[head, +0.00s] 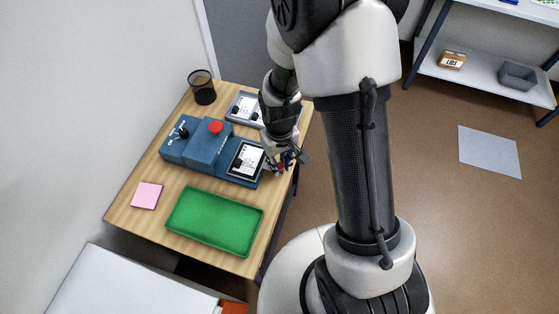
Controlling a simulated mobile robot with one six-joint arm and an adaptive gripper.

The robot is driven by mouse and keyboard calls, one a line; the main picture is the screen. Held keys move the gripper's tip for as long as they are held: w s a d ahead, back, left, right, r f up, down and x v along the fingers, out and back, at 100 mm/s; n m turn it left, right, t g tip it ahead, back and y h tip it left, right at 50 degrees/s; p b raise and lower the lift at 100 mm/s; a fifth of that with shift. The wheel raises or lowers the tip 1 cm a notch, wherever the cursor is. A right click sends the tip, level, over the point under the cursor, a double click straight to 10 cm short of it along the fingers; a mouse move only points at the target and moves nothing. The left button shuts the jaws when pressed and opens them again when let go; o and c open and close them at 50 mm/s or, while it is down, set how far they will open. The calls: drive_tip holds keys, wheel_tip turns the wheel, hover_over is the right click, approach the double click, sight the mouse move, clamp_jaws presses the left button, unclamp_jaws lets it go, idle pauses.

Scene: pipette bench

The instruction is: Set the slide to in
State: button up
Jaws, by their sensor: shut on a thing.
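A blue bench device (203,149) stands on the wooden table. It has a dark knob (182,134) at its left and a red round button (215,127) on top. Its right part carries a dark-rimmed white panel (247,160), which looks like the slide; how far in or out it is, I cannot tell. My gripper (283,165) is at the right end of the device, close beside the panel. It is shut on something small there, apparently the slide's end. The fingers and a small red spot hide the exact contact.
A green tray (176,220) lies in front of the device, and a pink note pad (146,196) lies to its left. A black mesh cup (202,86) and a grey tray-like item (236,107) are behind. The table's right edge is just beside my gripper.

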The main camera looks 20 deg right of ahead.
sight(243, 158)
clamp_jaws()
drive_tip(key=shift+a, duration=0.1)
drive_tip(key=w+a, duration=0.2)
drive_tip(key=a, duration=0.1)
drive_tip(key=w+a, duration=0.2)
drive_tip(key=a, duration=0.1)
drive_tip(key=w+a+p, duration=0.1)
drive_tip(key=w+a, duration=0.2)
drive_tip(key=shift+a, duration=0.1)
drive_tip(key=o, duration=0.6)
unclamp_jaws()
drive_tip(key=shift+a, duration=0.15)
drive_tip(key=shift+o, duration=0.7)
drive_tip(key=shift+r, duration=0.1)
